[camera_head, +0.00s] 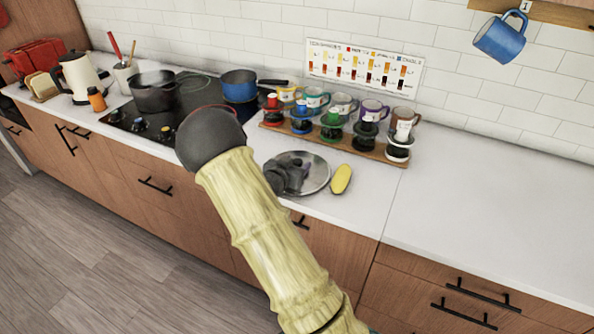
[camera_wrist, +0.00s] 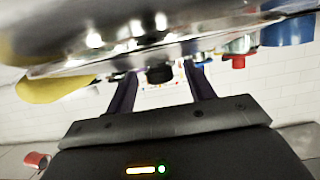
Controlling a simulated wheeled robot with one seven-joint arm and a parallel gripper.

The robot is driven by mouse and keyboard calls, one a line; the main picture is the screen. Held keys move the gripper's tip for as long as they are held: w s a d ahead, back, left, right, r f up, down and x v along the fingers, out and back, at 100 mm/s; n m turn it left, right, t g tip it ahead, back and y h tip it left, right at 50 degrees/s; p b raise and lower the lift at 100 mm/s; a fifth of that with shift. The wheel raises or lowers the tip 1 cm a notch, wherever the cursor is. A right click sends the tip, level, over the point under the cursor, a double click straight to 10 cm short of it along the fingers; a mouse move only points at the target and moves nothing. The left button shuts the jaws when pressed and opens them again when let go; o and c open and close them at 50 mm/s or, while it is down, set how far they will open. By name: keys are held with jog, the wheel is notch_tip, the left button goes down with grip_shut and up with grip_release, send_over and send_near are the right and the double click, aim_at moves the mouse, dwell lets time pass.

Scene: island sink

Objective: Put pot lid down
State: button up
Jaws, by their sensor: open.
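The round steel pot lid (camera_head: 317,170) appears to lie flat on the white counter, just in front of the mug rack. My gripper (camera_head: 288,178) covers its left part in the head view. In the wrist view, which looks upside down, the shiny lid (camera_wrist: 110,62) spans the top. Its dark knob (camera_wrist: 160,74) shows between the two spread fingers of my gripper (camera_wrist: 162,88). The fingers are open, with gaps visible on both sides of the knob. Whether the lid's underside fully touches the counter is hidden.
A yellow object (camera_head: 341,179) lies right beside the lid. Behind is a wooden rack (camera_head: 385,155) with colored mugs. A dark pot (camera_head: 155,95) and a blue pan (camera_head: 240,90) stand on the stove at left. The counter (camera_head: 480,200) at right is clear.

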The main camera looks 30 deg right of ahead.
aim_at(295, 164)
grip_shut()
notch_tip(295, 164, up, 10)
jog(key=shift+r, duration=0.1)
dwell(0.6)
dwell(0.4)
